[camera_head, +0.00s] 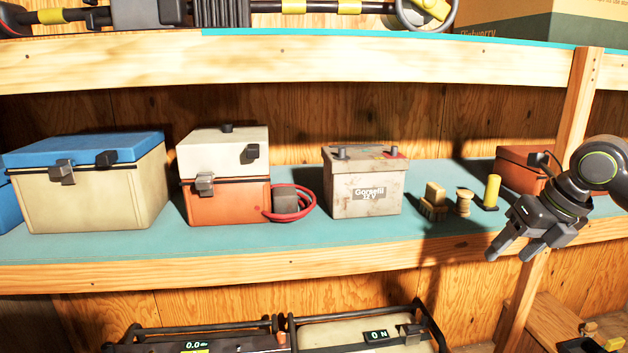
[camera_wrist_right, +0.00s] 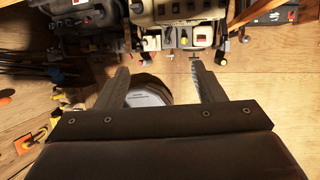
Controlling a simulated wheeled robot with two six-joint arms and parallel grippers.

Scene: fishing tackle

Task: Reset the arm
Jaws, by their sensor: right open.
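My right gripper (camera_head: 511,251) hangs in front of the shelf's front edge at the right, with its fingers pointing down and to the left. In the right wrist view the right gripper (camera_wrist_right: 160,82) has its two fingers spread apart, with nothing between them at the tips. A round dark object with a pale top (camera_wrist_right: 148,92) shows below, seen between the fingers and beyond them; how far off it is I cannot tell. My left gripper is not in view.
The shelf (camera_head: 240,245) holds a blue-lidded box (camera_head: 95,190), a white-and-orange box (camera_head: 225,165), a grey battery (camera_head: 365,185), small brushes (camera_head: 434,200) and a yellow cylinder (camera_head: 491,191). A wooden post (camera_head: 580,95) stands near my right arm. Cases (camera_head: 365,335) sit below.

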